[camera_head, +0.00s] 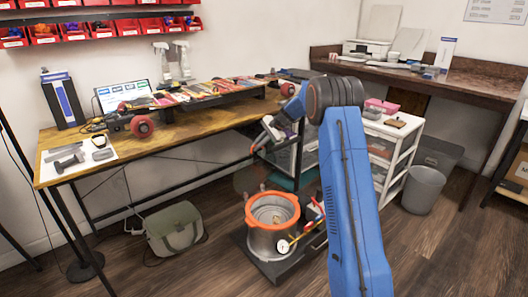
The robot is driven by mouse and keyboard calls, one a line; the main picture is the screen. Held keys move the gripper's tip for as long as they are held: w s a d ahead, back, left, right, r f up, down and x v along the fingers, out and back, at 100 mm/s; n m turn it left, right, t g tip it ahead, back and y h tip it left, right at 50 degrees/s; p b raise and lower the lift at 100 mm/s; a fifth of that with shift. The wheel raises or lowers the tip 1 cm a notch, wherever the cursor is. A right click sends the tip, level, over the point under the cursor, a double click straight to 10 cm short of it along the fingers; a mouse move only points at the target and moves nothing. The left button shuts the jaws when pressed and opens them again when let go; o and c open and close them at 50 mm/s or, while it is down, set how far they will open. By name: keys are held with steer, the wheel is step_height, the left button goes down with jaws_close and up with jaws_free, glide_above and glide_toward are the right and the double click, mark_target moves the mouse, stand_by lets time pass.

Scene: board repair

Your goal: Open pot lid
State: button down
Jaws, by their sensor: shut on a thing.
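A metal pot (272,240) with an orange rim stands on a dark low base on the floor. Its top is open, and I see its inside. My gripper (264,140) is up and left of the blue arm, above the pot. It is shut on the pot lid (250,180), a faint see-through disc that hangs tilted above the pot, apart from its rim. The fingertips are small, and the exact grip on the lid is hard to make out.
A gauge and red fittings (312,212) stand beside the pot. A wooden workbench (200,133) with tools and a skateboard-like board is behind on the left. A white drawer cart (392,150) stands at right. A green bag (174,228) lies on the floor left of the pot.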

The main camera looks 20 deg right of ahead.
steer(key=w+a, duration=0.2)
steer(key=w, duration=0.3)
steer(key=shift+w+a+f+g, duration=0.15)
steer(key=shift+w+f+g, duration=0.15)
steer(key=shift+w+f, duration=0.1)
steer(key=c, duration=1.8)
jaws_free()
steer(key=shift+c, duration=0.2)
steer(key=v, duration=1.8)
steer(key=shift+w+a+r, duration=0.15)
steer(key=shift+a+r, duration=0.2)
steer(key=shift+a, duration=0.05)
steer(key=shift+c, duration=0.3)
